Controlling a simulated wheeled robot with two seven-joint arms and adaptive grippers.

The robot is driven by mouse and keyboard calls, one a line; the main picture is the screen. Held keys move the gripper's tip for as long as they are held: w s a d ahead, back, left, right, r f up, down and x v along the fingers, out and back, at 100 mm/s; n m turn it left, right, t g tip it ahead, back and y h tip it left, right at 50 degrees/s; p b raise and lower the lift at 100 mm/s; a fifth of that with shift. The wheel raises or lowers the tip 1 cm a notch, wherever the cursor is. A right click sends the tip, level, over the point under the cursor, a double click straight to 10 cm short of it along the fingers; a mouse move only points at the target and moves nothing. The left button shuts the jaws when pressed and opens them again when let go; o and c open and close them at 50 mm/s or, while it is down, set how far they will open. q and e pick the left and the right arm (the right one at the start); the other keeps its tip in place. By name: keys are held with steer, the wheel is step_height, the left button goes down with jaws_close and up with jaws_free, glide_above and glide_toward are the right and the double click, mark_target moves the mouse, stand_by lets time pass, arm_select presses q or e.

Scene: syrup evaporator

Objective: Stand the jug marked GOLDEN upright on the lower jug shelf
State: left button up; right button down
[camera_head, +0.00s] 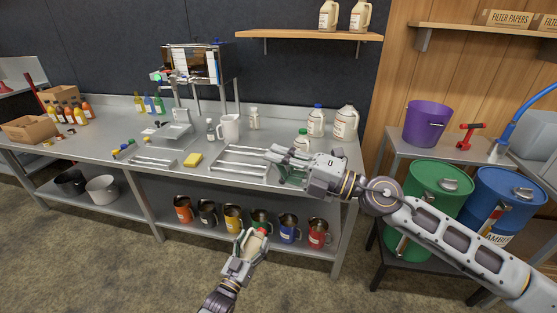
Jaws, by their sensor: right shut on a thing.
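No label in view is readable as GOLDEN. Cream jugs stand upright on the bench: a large one (345,122), one with a blue cap (316,121) and a small one with a green cap (301,139). Two more jugs (328,15) (360,16) stand on the wooden wall shelf (300,36). My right gripper (284,162) is over the bench's front part, shut on a mostly hidden greenish thing (292,177). My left gripper (250,242) is low in front of the bench, its fingers apart. A small beige and red patch shows at its fingertips; I cannot tell what it is.
Several coloured mugs (233,219) line the bench's lower shelf. A wire rack (238,162), a yellow sponge (193,160) and a white pitcher (229,127) are on the bench. A purple bucket (427,123) and a green drum (440,190) stand at the right.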

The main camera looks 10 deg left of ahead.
arm_select(q)
steer(key=f+g, duration=0.1)
steer(key=f, duration=0.1)
steer(key=s+f+g+y, duration=0.1)
steer(key=f, duration=0.1)
steer(key=s+f+g, duration=0.1)
steer(key=f+g, duration=0.1)
steer(key=shift+s+d+f, duration=0.1)
steer(key=shift+s+d, duration=0.05)
steer(key=s+f+g+y, duration=0.1)
steer(key=s+f+g, duration=0.2)
steer(key=s, duration=0.4)
steer(key=s+a+f+g+y, duration=0.1)
steer(key=s+f+g, duration=0.2)
steer(key=s+g, duration=0.2)
steer(key=s+a+f+g+y, duration=0.1)
steer(key=s+f+g, duration=0.2)
steer(key=s, duration=0.8)
steer(key=shift+a+m+g, duration=0.2)
steer(key=shift+m+g, duration=0.1)
steer(key=shift+g, duration=0.7)
steer(key=shift+s, duration=0.1)
